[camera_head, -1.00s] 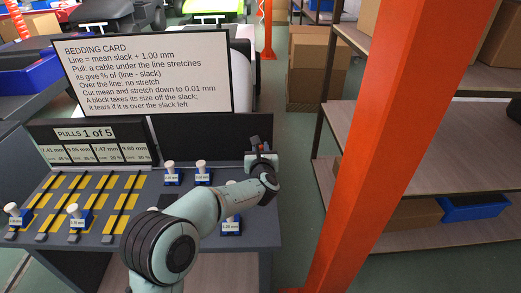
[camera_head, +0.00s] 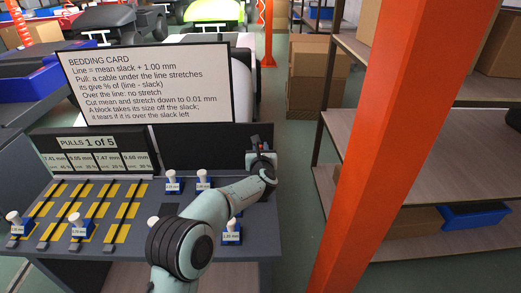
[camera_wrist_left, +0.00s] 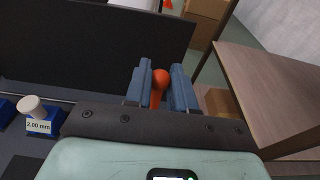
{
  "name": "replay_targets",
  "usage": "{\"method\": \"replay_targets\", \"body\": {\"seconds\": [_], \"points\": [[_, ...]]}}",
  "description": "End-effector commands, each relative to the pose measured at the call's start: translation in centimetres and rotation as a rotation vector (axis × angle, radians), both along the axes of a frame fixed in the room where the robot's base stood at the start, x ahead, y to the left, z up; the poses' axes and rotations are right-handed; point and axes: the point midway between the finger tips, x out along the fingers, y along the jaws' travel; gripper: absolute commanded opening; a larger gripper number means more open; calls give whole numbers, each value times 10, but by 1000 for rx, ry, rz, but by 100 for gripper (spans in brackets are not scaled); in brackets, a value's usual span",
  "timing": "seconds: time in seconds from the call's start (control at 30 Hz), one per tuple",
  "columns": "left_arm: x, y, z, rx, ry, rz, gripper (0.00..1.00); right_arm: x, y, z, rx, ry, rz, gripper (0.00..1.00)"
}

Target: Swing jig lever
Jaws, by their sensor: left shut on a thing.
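My left gripper (camera_head: 262,150) is at the back right corner of the grey bench, by the dark back panel. In the left wrist view, its blue-grey fingers (camera_wrist_left: 163,88) are shut on an orange lever with a round knob (camera_wrist_left: 160,78). The lever's lower part is hidden behind the gripper body. In the head view the lever is hidden by the gripper and arm. My right gripper is not in view.
Blue blocks with white knobs stand on the bench (camera_head: 270,235), one labelled 2.00 mm (camera_wrist_left: 38,120). Yellow strips with dark cables (camera_head: 88,205) lie at left. A bedding card (camera_head: 150,84) stands behind. An orange post (camera_head: 395,130) and shelves (camera_head: 440,165) are at right.

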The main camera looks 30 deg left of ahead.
Motion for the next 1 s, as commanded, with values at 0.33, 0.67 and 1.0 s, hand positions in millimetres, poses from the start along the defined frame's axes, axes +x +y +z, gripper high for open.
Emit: {"method": "replay_targets", "body": {"seconds": [0.33,0.67,1.0], "points": [[7,5,-1,2,-2,3,7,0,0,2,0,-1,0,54],[24,15,-5,1,-2,1,7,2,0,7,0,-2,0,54],[26,16,-6,1,-1,0,30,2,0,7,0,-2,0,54]]}}
